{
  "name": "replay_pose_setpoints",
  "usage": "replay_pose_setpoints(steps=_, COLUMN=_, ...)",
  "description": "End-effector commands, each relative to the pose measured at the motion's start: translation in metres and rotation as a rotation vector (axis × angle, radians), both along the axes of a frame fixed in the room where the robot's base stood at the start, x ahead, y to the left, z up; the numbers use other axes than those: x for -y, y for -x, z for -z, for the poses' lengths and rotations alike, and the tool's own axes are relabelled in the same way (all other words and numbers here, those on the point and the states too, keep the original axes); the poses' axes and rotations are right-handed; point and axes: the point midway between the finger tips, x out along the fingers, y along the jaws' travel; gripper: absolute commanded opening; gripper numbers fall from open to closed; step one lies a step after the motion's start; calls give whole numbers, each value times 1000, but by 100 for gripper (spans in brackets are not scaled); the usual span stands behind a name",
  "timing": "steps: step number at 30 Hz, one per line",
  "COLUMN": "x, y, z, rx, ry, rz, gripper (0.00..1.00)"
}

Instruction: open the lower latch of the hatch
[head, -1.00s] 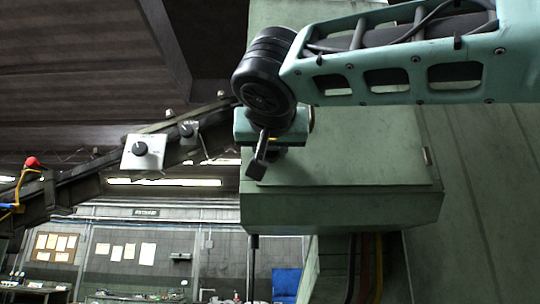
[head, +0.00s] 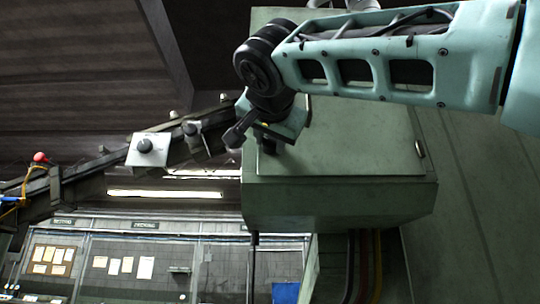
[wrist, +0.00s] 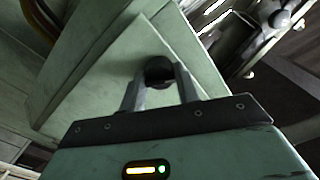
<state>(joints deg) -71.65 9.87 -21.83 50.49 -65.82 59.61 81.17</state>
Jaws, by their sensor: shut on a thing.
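The hatch (head: 350,150) is a pale green panel on the front of a green machine box. In the wrist view, the hatch panel (wrist: 110,65) lies behind my gripper (wrist: 158,88), with a dark round latch knob (wrist: 158,68) between the two fingertips. My gripper is shut on this knob, near the panel's edge. In the head view, my gripper (head: 267,147) is at the left part of the hatch, and my wrist and arm cover the upper left of the panel. The knob cannot be made out clearly there.
A small metal fitting (head: 420,149) sits at the hatch's right edge. Left of the box, a dark sloping rail carries a white plate with a black knob (head: 145,145) and a red button (head: 40,157). Open space lies below the rail, with a back wall of pinned papers beyond.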

Motion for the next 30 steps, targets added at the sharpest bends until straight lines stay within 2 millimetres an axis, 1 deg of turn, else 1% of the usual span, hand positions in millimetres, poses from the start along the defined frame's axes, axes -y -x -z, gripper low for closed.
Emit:
replay_pose_setpoints(steps=5, x=0, y=0, z=2, rx=2, ry=-56, rz=2, gripper=0)
replay_pose_setpoints(steps=8, x=0, y=-1, z=4, rx=6, ry=-141, rz=3, gripper=0)
replay_pose_setpoints(steps=15, x=0, y=-1, z=3, rx=14, ry=-409, rz=1, gripper=0)
replay_pose_setpoints(steps=18, x=0, y=-1, z=2, rx=16, ry=-479, rz=1, gripper=0)
replay_pose_setpoints(steps=25, x=0, y=0, z=1, rx=15, ry=-493, rz=1, gripper=0)
replay_pose_setpoints(steps=26, x=0, y=0, z=1, rx=15, ry=-493, rz=1, gripper=40)
replay_pose_setpoints(steps=27, x=0, y=0, z=1, rx=15, ry=-492, rz=1, gripper=51)
replay_pose_setpoints(steps=28, x=0, y=0, z=1, rx=15, ry=-492, rz=1, gripper=60)
replay_pose_setpoints(steps=29, x=0, y=0, z=1, rx=15, ry=-492, rz=1, gripper=62)
replay_pose_setpoints(steps=30, x=0, y=0, z=0, rx=15, ry=-492, rz=1, gripper=62)
